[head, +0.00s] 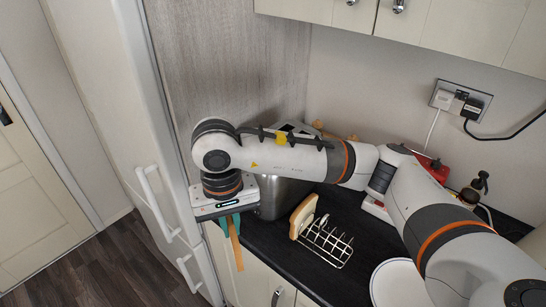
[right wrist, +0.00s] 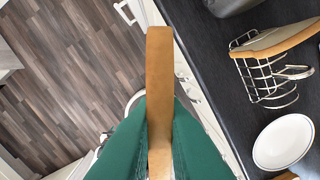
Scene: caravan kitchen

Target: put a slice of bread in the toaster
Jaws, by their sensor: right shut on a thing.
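My right gripper (head: 229,222), with green fingers, is shut on a slice of bread (head: 236,247). It holds the slice beyond the counter's front edge, over the floor side. In the right wrist view the slice (right wrist: 160,70) shows edge-on between the green fingers (right wrist: 159,140). Another slice of bread (head: 302,217) stands in a wire toast rack (head: 328,243) on the counter. A silver metal appliance, apparently the toaster (head: 283,197), stands behind the rack. My right arm hides much of it, and its slots cannot be made out. My left gripper is not in view.
A white plate (head: 397,283) lies on the dark counter (head: 290,265), right of the rack. A soap bottle (head: 476,188) and a red object (head: 434,168) stand farther right. A tall white fridge (head: 125,120) stands left of the counter. Cupboards hang above.

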